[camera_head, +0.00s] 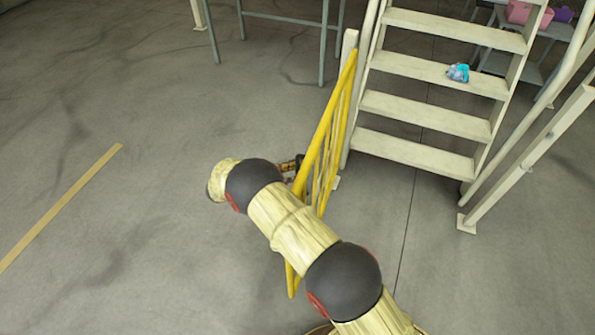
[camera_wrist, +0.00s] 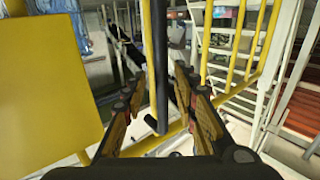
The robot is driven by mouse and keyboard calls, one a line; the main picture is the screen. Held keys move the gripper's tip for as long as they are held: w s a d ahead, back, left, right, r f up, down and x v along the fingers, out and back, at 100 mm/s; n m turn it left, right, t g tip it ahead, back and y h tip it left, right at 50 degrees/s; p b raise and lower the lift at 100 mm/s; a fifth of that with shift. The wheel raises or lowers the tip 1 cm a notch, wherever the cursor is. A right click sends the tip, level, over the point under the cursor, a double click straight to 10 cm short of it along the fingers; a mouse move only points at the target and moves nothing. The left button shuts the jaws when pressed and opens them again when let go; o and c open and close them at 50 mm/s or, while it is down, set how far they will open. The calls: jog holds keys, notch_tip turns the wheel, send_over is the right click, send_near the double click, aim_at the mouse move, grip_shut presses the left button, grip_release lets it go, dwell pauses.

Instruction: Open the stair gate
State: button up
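The yellow stair gate (camera_head: 323,128) joins the left post of the cream stairs (camera_head: 424,112) and stands swung out from them towards me. The stair entrance looks clear of it. My gripper (camera_head: 293,165) is at the gate's left side, partly hidden by my arm. In the wrist view my gripper (camera_wrist: 160,82) is open, with a finger on each side of a dark upright bar (camera_wrist: 159,55) with a bent lower end. Gaps show beside the bar; I cannot tell whether either finger touches it. Yellow gate bars (camera_wrist: 240,45) show behind, right of the fingers.
A yellow panel (camera_wrist: 45,100) fills the left of the wrist view. A white railing post (camera_head: 525,160) stands right of the stairs. A small blue item (camera_head: 458,72) lies on a step. The grey floor left of the gate is open, with a tan strip (camera_head: 62,205) on it.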

jog(key=v, duration=1.2)
